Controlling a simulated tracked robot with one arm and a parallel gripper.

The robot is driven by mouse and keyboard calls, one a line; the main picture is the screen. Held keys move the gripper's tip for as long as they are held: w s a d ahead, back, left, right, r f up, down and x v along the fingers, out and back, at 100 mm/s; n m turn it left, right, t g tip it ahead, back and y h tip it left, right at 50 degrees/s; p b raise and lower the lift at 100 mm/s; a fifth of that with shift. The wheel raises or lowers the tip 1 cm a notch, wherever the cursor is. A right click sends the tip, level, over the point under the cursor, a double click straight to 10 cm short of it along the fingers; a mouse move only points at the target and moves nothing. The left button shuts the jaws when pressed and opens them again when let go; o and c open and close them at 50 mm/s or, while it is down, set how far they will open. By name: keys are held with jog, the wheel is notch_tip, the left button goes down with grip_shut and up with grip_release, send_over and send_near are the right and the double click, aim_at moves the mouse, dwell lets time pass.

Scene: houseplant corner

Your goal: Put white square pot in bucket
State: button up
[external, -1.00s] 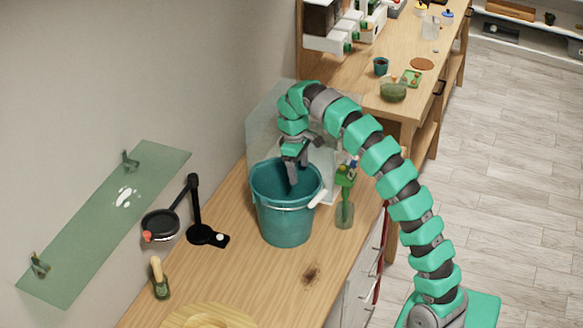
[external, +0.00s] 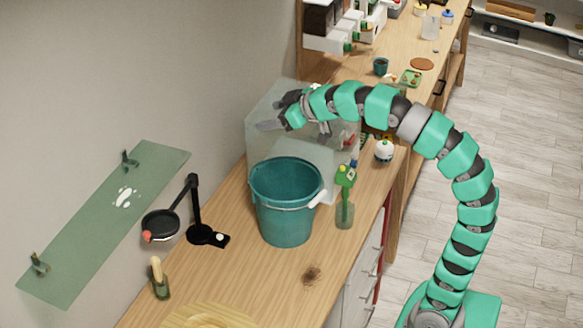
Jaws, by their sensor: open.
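The teal bucket (external: 285,215) stands upright on the wooden counter, its white handle grip hanging at the right of the rim. Its far inner wall shows, but its bottom is hidden. I cannot make out a white square pot anywhere in view. My gripper (external: 272,116) is open, above and behind the bucket, clear of its rim. It points left in front of the clear box, and no object shows between its fingers.
A clear box (external: 262,140) stands behind the bucket. A green bottle (external: 345,190) stands close to its right, and a white round container (external: 384,151) farther back. A black stand (external: 196,215) is at left.

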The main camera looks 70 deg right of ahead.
jog(key=s+a+r+t+y, duration=0.1)
jog(key=s+a+r+t, duration=0.2)
jog(key=r, duration=0.4)
jog(key=s+a, duration=0.1)
jog(key=s, duration=0.1)
jog(key=shift+s+a+r, duration=0.25)
jog(key=shift+s+a, duration=0.05)
jog(key=shift+s, duration=0.1)
jog(key=shift+f+b, duration=0.4)
